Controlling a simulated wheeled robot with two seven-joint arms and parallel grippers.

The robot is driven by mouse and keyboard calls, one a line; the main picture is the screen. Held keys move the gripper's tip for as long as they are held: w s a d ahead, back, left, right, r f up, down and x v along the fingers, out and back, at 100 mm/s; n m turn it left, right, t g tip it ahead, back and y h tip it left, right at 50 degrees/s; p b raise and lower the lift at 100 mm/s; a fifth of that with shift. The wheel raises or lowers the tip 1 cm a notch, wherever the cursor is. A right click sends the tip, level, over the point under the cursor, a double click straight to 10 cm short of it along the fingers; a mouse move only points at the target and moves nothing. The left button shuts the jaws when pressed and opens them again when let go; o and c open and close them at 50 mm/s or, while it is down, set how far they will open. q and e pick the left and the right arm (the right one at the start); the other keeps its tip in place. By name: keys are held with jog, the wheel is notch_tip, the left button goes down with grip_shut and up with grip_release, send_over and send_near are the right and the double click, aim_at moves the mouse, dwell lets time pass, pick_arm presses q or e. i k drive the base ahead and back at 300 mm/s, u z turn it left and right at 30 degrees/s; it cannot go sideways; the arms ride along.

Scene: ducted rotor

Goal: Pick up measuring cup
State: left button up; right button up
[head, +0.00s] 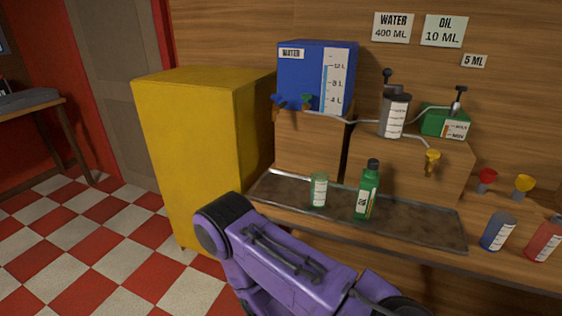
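A small green cup (319,190) with a pale label bearing marks stands upright on the dark tray (425,226); it appears to be the measuring cup. A green bottle (367,192) with a black cap and a label stands close to its right, apart from it. Part of my purple arm (290,262) crosses the lower middle, in front of and below the tray. Neither gripper shows in the head view, so I see nothing holding the cup.
A yellow cabinet (200,150) stands left of the tray. Behind the tray, a blue water tank (302,72), a grey canister (394,115) and a green box (440,121) sit on wooden blocks. Blue (498,231) and red (543,239) containers stand at the right.

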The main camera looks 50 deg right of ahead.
aim_at(318, 180)
jog(key=z, duration=0.3)
jog(key=i, duration=0.7)
jog(key=z, duration=0.6)
